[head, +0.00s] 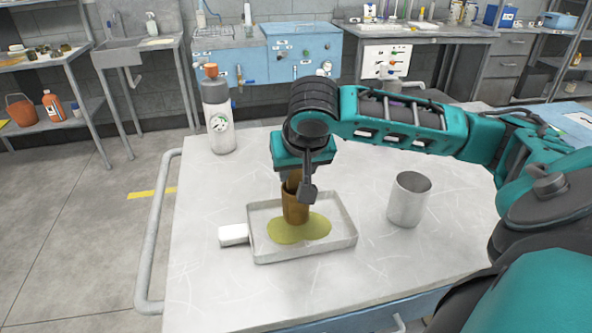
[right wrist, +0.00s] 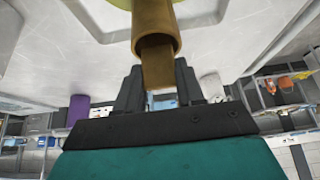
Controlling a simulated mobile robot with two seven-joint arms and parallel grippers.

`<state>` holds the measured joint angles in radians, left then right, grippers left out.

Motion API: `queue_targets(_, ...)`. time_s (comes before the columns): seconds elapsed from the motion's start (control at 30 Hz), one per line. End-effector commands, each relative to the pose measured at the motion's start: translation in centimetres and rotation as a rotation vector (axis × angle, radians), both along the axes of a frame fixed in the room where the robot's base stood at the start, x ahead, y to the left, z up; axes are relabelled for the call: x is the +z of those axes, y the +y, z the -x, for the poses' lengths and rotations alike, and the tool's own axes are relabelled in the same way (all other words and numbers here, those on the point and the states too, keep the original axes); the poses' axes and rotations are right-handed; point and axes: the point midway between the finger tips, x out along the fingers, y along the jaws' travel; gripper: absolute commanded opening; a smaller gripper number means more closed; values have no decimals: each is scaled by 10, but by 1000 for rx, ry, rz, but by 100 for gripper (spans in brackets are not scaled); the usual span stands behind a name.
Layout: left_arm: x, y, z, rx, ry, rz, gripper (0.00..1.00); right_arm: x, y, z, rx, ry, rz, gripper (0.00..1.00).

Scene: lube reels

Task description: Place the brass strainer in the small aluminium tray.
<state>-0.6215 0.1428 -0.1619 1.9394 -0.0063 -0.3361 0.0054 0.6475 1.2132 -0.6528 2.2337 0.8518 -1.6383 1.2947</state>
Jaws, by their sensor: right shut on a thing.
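My right gripper (head: 300,185) is shut on the brass strainer (head: 295,207), a brown-gold cylinder held about upright. The right wrist view shows the strainer (right wrist: 155,30) with its narrower end between the two dark fingers (right wrist: 158,88). The small aluminium tray (head: 306,253) lies on the table under the gripper, with a yellow-green patch (head: 285,233) on its floor. The strainer's lower end is over this patch, inside the tray's outline. Whether it touches the tray floor I cannot tell. My left gripper is not in view.
A white block (head: 233,234) adjoins the tray's left side. An open grey metal cup (head: 409,199) stands to the right on the table (head: 200,285). A grey bottle with an orange cap (head: 218,120) stands at the back left. The front left of the table is clear.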

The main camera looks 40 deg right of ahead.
Motion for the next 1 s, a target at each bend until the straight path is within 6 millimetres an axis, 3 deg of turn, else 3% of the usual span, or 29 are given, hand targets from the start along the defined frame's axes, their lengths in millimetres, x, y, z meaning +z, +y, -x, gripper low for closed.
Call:
queue_targets(0.3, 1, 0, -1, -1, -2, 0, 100, -2, 0, 0, 0, -2, -1, 0)
queue_targets(0.33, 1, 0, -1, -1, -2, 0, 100, -2, 0, 0, 0, -2, 0, 40)
queue_targets(0.57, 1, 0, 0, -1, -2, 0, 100, -1, 0, -1, 0, -2, 0, 62)
queue_targets(0.87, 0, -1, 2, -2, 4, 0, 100, 1, 0, -1, 0, -2, 0, 63)
queue_targets(1.0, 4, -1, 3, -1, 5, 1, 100, 16, 4, 5, 2, -5, -1, 63)
